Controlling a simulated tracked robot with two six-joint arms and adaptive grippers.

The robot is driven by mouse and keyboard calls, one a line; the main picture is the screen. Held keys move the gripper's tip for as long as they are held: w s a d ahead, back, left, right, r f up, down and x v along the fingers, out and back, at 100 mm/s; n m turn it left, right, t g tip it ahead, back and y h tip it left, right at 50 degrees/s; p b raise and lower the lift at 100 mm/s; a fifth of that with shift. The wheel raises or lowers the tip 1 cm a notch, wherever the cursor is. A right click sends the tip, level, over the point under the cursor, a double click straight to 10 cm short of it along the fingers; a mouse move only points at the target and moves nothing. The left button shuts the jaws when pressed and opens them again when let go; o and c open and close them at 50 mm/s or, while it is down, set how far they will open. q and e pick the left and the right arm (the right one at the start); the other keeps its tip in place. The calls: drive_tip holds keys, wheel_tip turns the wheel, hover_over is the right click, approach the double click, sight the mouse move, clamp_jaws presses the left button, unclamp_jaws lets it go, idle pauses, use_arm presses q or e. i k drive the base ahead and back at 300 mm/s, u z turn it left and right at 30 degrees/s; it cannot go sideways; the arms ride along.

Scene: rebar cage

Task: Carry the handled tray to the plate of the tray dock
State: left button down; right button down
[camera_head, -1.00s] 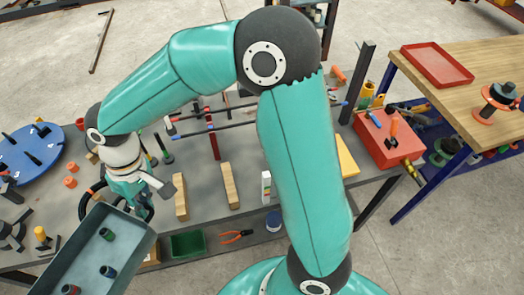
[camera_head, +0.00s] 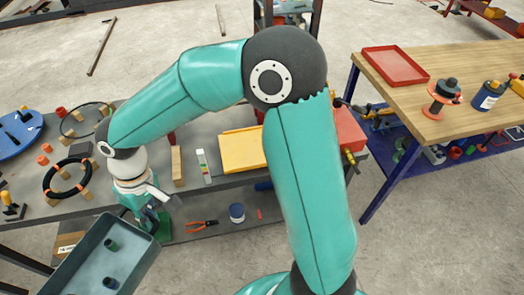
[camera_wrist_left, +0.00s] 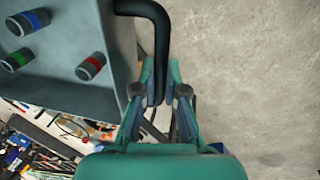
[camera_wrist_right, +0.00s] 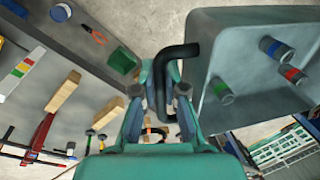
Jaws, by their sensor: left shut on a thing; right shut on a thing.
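The handled tray is a grey-blue open box (camera_head: 82,265) at the lower left of the head view, cut off by the frame's bottom edge. Several small cylinders with coloured bands stand in it. My right gripper (camera_head: 146,212) is shut on a black handle at the tray's near-bench end; the right wrist view shows this handle (camera_wrist_right: 180,52) between its fingers (camera_wrist_right: 160,70). My left gripper (camera_wrist_left: 161,78) is shut on the other black handle (camera_wrist_left: 158,35) in the left wrist view. It is out of the head view.
A grey workbench (camera_head: 215,178) with tools, wooden blocks and a yellow plate (camera_head: 242,150) lies beyond the tray. A wooden-topped table (camera_head: 440,80) at the right bears a red tray (camera_head: 396,65) and spools. Bare concrete floor lies between and in front of them.

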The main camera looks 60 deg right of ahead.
sight(257, 146)
drive_tip(key=z, duration=0.4)
drive_tip(key=k, duration=0.1)
drive_tip(key=u, duration=1.2)
drive_tip(key=i, duration=0.15)
drive_tip(key=z, duration=2.65)
drive_tip(key=i, duration=1)
drive_tip(key=u, duration=0.2)
drive_tip(key=k, duration=0.75)
